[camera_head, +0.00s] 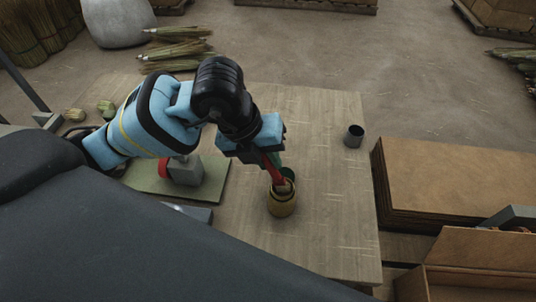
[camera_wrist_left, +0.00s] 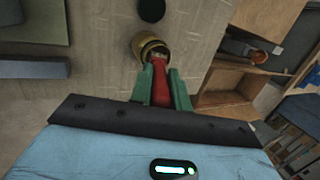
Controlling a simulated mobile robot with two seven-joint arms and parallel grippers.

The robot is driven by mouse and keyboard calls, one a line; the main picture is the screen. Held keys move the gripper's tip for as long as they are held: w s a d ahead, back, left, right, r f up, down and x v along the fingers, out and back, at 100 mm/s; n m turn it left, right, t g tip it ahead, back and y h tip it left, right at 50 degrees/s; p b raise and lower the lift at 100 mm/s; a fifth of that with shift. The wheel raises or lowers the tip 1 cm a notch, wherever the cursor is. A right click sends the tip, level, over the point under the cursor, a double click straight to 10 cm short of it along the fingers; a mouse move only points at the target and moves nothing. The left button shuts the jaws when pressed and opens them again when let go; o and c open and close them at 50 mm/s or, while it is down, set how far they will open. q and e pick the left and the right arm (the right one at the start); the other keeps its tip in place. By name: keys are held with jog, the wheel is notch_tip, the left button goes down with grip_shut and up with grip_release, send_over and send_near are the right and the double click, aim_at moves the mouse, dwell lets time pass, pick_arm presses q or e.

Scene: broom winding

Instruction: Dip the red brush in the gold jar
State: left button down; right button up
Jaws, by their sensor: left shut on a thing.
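My left gripper (camera_head: 273,160) is shut on the red brush (camera_head: 272,166), with its green fingers (camera_wrist_left: 162,90) on either side of the red handle (camera_wrist_left: 160,85) in the left wrist view. The brush points down and slightly tilted, its pale bristles (camera_head: 283,188) at the mouth of the gold jar (camera_head: 281,203). The jar stands upright on the table and shows in the wrist view (camera_wrist_left: 150,46) just beyond the fingertips. How deep the bristles sit in the jar is hidden. My right gripper is not in view.
A dark cup (camera_head: 354,136) stands near the right edge of the wooden table (camera_head: 330,220). A green mat (camera_head: 150,183) with a grey block (camera_head: 186,171) lies left. Cardboard (camera_head: 460,185) is stacked at the right.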

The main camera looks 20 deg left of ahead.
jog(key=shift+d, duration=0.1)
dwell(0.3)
pick_arm(q)
jog(key=shift+f, duration=0.15)
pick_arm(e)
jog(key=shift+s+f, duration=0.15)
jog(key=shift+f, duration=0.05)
pick_arm(q)
jog(key=shift+f, duration=0.35)
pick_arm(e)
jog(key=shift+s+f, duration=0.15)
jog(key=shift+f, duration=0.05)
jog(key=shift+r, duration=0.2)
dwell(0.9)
pick_arm(q)
jog(key=shift+f, duration=0.15)
dwell(0.7)
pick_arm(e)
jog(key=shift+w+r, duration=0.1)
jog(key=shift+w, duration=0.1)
